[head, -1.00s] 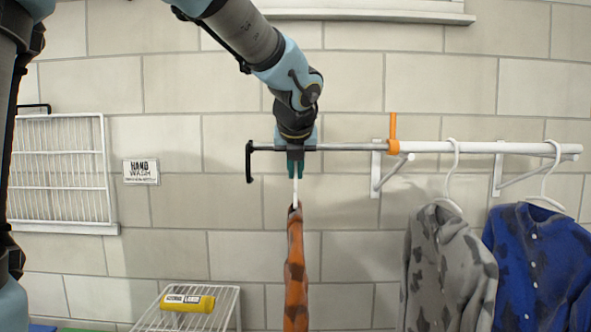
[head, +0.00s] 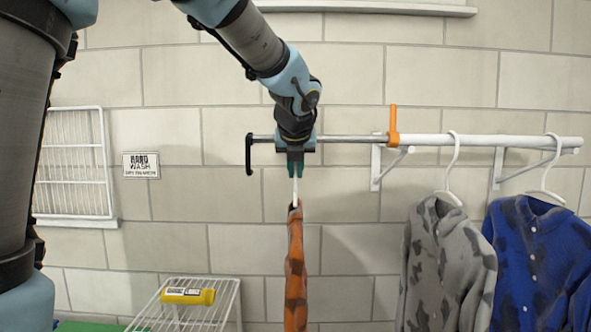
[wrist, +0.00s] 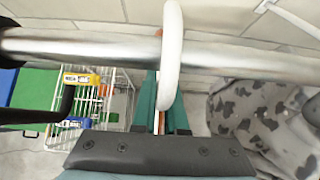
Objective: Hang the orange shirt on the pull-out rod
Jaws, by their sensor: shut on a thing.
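The orange shirt (head: 296,265) with dark patches hangs edge-on below my gripper in the head view. My gripper (head: 295,172) is shut on its white hanger, at the pull-out rod's left part. The metal pull-out rod (head: 350,139) extends left from a white tube and ends in a black handle (head: 249,154). In the wrist view the white hanger hook (wrist: 171,50) crosses over the metal rod (wrist: 90,46), with my gripper (wrist: 163,105) below. I cannot tell whether the hook rests on the rod. The shirt is mostly hidden there.
A grey shirt (head: 445,265) and a blue shirt (head: 540,255) hang at the right, below the white tube (head: 480,142). An orange collar (head: 393,126) stands up where rod and tube meet. A wire rack (head: 228,300) with a yellow item (head: 188,296) stands lower left.

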